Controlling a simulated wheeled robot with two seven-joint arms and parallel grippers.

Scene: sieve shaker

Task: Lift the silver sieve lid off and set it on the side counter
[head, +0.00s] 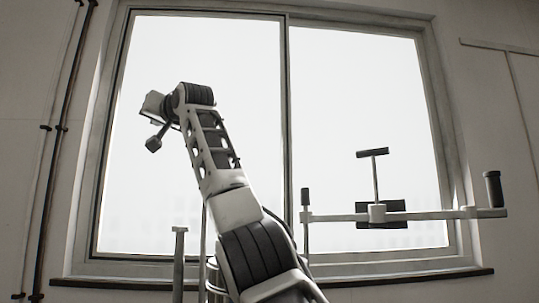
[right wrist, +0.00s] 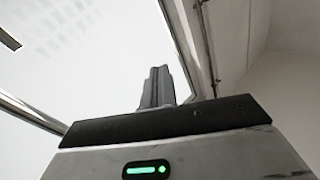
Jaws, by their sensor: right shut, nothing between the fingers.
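My right gripper (head: 153,104) is raised high in front of the window in the head view, far above the shaker parts. In the right wrist view its two fingers (right wrist: 157,88) are together with nothing between them, pointing up toward the window. The silver sieve lid cannot be made out in either view. A small part of a ribbed metal stack (head: 212,280) shows at the bottom beside my right arm, which hides most of it. My left gripper is not in view.
A clamp bar (head: 340,217) with a T-handle (head: 373,153) reaches right from a post (head: 305,200). A dark knob (head: 493,188) stands at its right end. Another post (head: 179,262) rises at lower left. A large window (head: 350,95) fills the back. No counter surface shows.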

